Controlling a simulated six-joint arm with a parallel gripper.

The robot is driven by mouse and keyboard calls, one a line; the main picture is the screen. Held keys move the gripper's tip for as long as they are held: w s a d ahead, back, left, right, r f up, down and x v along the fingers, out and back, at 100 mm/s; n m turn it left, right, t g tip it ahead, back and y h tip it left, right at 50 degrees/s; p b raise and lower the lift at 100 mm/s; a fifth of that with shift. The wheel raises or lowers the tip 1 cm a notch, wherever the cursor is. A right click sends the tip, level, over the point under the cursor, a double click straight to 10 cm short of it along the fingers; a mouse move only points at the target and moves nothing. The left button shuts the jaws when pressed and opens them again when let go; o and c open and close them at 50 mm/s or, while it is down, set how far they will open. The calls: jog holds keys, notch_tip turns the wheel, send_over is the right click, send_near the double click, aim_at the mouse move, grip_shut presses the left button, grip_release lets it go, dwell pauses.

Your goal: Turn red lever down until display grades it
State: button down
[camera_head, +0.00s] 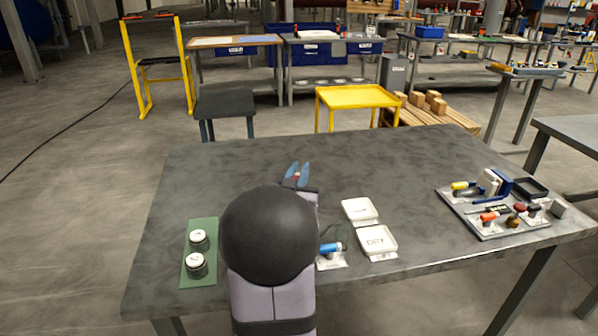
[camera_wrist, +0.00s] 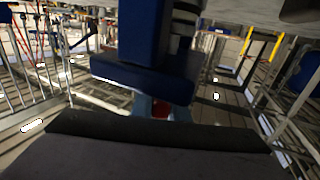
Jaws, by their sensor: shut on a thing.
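My gripper (camera_head: 297,174) shows its light blue fingers past my arm in the head view, with a small bit of red between them. In the wrist view the fingers of my gripper (camera_wrist: 162,110) are shut on a red piece (camera_wrist: 160,108), which I take for the red lever. Only a small part of it shows, so its angle cannot be told. A large dark blue body (camera_wrist: 145,75) fills the upper middle of the wrist view, close to the fingers. I cannot make out a display; my arm hides part of the table.
A green mat (camera_head: 189,275) with two jars lies left of my arm. Two white trays (camera_head: 378,243), one marked DRY, and a blue-handled item (camera_head: 330,248) lie to the right. A tool tray (camera_head: 487,234) stands far right. The back of the table is clear.

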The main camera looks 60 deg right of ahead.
jog(key=shift+n+t+b, duration=0.3)
jog(key=shift+t+b, duration=0.1)
jog(key=shift+b, duration=0.1)
jog(key=n+t+b, duration=0.1)
jog(key=t+y+b, duration=0.1)
jog(key=shift+w+a+r+n+t+y, duration=0.1)
jog(key=shift+w+a+n+t+y, duration=0.05)
jog(key=shift+w+n+t+y, duration=0.2)
jog(key=shift+w+a+r+n+t+y, duration=0.1)
jog(key=shift+r+n+t+y, duration=0.05)
jog(key=shift+n+t+y, duration=0.5)
jog(key=shift+w+a+n+t+y, duration=0.15)
jog(key=shift+n+t+y, duration=0.35)
jog(key=shift+t, duration=0.1)
jog(key=c, duration=1.7)
grip_release()
jog(key=shift+f, duration=0.2)
